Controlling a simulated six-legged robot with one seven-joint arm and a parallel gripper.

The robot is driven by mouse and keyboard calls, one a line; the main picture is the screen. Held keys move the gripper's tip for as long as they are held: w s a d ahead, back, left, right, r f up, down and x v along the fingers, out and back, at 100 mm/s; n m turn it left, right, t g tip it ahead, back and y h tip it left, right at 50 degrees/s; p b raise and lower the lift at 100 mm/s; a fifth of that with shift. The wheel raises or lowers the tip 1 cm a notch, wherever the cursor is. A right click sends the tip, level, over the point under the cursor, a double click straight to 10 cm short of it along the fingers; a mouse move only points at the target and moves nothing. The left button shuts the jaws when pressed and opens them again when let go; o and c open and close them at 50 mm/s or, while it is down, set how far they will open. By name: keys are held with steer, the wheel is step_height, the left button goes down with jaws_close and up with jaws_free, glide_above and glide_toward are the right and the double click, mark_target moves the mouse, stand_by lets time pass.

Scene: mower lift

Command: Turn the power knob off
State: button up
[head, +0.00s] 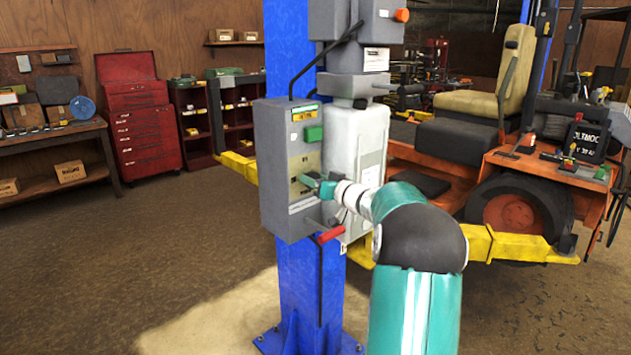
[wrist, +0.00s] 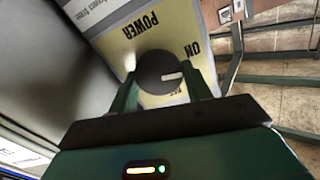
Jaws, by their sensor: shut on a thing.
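The power knob (wrist: 160,72) is a round black knob with a light mark, set on a yellow label that reads POWER and ON. The lower lettering on the label is partly hidden by the knob and my gripper. In the wrist view my gripper (wrist: 160,88) has a green finger on each side of the knob and is shut on it. The mark on the knob points to the right in that view. In the head view my gripper (head: 322,187) reaches the front of the grey control box (head: 276,170), and the knob is hidden there.
The control box hangs on a blue post (head: 298,290). A green button (head: 314,133) is above my gripper and a red-handled lever (head: 330,235) is below it. A white tank (head: 357,140) stands just right. An orange mower (head: 520,200) sits on yellow lift arms (head: 520,245).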

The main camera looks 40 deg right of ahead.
steer(key=shift+s+d+f+m, duration=0.1)
steer(key=shift+m, duration=2.45)
steer(key=shift+w+d+f+m, duration=0.1)
steer(key=shift+m, duration=2.5)
steer(key=shift+s+d+f+m, duration=0.1)
steer(key=shift+m, duration=2.45)
steer(key=o, duration=1)
steer(key=shift+r, duration=0.1)
steer(key=shift+c, duration=0.2)
steer(key=s, duration=1.3)
steer(key=shift+s+d, duration=0.15)
steer(key=shift+s, duration=0.2)
